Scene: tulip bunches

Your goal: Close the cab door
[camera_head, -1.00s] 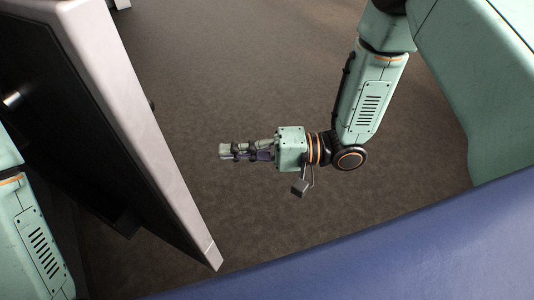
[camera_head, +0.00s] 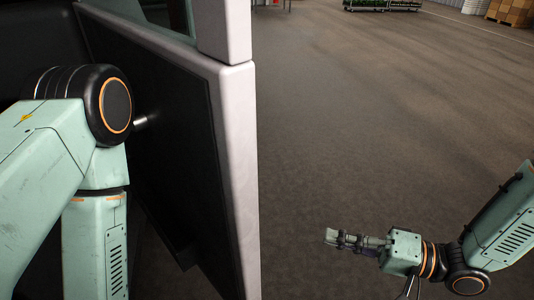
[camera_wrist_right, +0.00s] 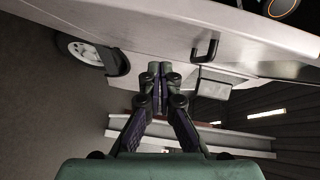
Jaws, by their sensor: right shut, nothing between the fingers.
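The cab door (camera_head: 236,170) stands open on the left of the head view, with its dark inner panel facing left and its pale edge upright. A small bright lever (camera_head: 141,120) shows on the inner side. My right gripper (camera_head: 330,237) is shut and empty, over the floor to the right of the door and clear of it. In the right wrist view, its closed fingertips (camera_wrist_right: 157,70) point toward the pale outer face of the door (camera_wrist_right: 130,30), which has a dark handle (camera_wrist_right: 205,48). My left arm is inside the door; its gripper is out of view.
The brown floor (camera_head: 380,130) is wide and clear to the right of the door. Boxes (camera_head: 515,12) and a dark rack (camera_head: 382,5) stand far back.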

